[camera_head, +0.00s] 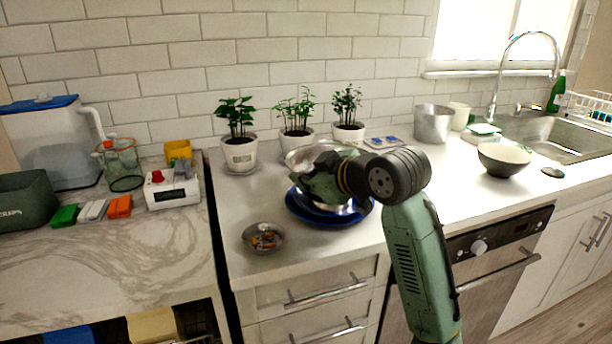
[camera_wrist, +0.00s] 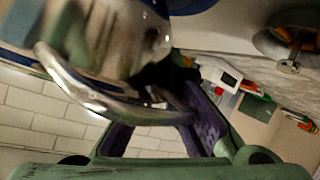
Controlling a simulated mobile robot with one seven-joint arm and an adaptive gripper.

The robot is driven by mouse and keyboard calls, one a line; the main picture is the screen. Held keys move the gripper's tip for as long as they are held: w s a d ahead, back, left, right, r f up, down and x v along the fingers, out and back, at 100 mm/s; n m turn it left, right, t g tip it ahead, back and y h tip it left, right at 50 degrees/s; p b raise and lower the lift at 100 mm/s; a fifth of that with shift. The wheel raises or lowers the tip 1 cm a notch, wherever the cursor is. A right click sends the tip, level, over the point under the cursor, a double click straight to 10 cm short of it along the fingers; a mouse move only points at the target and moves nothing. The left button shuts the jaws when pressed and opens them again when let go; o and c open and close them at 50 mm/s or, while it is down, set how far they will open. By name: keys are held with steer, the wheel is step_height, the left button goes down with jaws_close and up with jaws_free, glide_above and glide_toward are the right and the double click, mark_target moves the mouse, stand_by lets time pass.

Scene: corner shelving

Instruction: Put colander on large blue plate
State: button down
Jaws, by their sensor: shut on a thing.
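The colander (camera_head: 300,155) is a shiny metal bowl, partly hidden behind my arm in the head view. It sits over the large blue plate (camera_head: 300,211), which is dark blue and rests on the counter. I cannot tell whether the colander's base touches the plate. In the wrist view, my gripper (camera_wrist: 172,130) is shut on the colander's looped metal handle (camera_wrist: 105,100). The colander body (camera_wrist: 110,40) fills the upper left there, and a blue plate edge (camera_wrist: 195,6) shows at the top.
A small metal bowl (camera_head: 264,238) with orange-brown contents stands at the left front. Several potted plants (camera_head: 240,152) line the wall behind. A metal pot (camera_head: 433,124) and dark bowl (camera_head: 502,160) stand to the right.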

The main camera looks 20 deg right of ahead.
steer(key=c, duration=1.8)
jaws_free()
steer(key=shift+o, duration=0.2)
steer(key=shift+s+r, duration=0.1)
steer(key=b+v, duration=0.2)
steer(key=v, duration=0.9)
steer(key=shift+s+r+b, duration=0.2)
steer(key=shift+s+b, duration=0.15)
steer(key=shift+b, duration=0.05)
steer(key=shift+d, duration=0.1)
